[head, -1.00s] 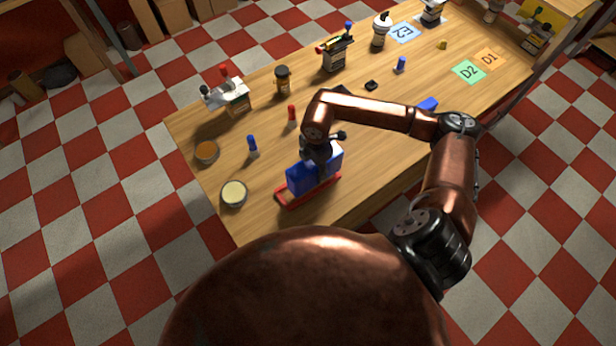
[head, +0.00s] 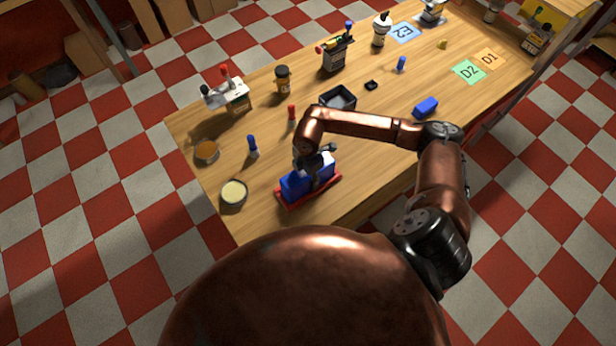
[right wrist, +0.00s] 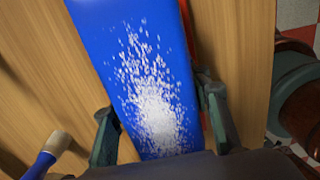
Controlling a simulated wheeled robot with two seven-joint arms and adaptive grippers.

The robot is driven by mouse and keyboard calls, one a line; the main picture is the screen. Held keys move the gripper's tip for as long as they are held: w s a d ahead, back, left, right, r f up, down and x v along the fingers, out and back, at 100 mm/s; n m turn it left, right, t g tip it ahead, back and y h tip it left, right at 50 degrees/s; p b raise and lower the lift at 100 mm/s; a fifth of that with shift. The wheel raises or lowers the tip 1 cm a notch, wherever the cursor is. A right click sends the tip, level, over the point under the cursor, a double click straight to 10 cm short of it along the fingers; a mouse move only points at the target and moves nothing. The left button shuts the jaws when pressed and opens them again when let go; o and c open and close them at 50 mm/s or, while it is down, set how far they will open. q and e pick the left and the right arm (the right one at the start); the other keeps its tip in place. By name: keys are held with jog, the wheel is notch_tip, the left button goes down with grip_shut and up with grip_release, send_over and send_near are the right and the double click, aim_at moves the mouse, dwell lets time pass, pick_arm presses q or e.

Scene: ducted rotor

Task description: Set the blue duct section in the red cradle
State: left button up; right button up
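The blue duct section (head: 294,188) is a blue block at the red cradle (head: 322,191), near the table's front edge. It stands in or just over the cradle, lined up lengthwise; I cannot tell whether it touches the bottom. My right gripper (head: 318,165) is over it from above, its fingers on either side. In the right wrist view the blue duct section (right wrist: 140,50) with a white speckled patch lies between the two fingers of the right gripper (right wrist: 160,118), and a thin red strip shows along its right side. My left gripper is not in view.
A blue block (head: 426,106), a dark tray (head: 350,102), a blue-topped peg (head: 253,146), a red peg (head: 292,114) and two round tubs (head: 233,193) (head: 206,151) stand around on the wooden table (head: 375,180). Bottles and holders line the far side.

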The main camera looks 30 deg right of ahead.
jog(key=o, duration=0.4)
jog(key=shift+r, duration=0.1)
notch_tip(320, 180, up, 12)
jog(key=shift+r, duration=0.1)
dwell(0.4)
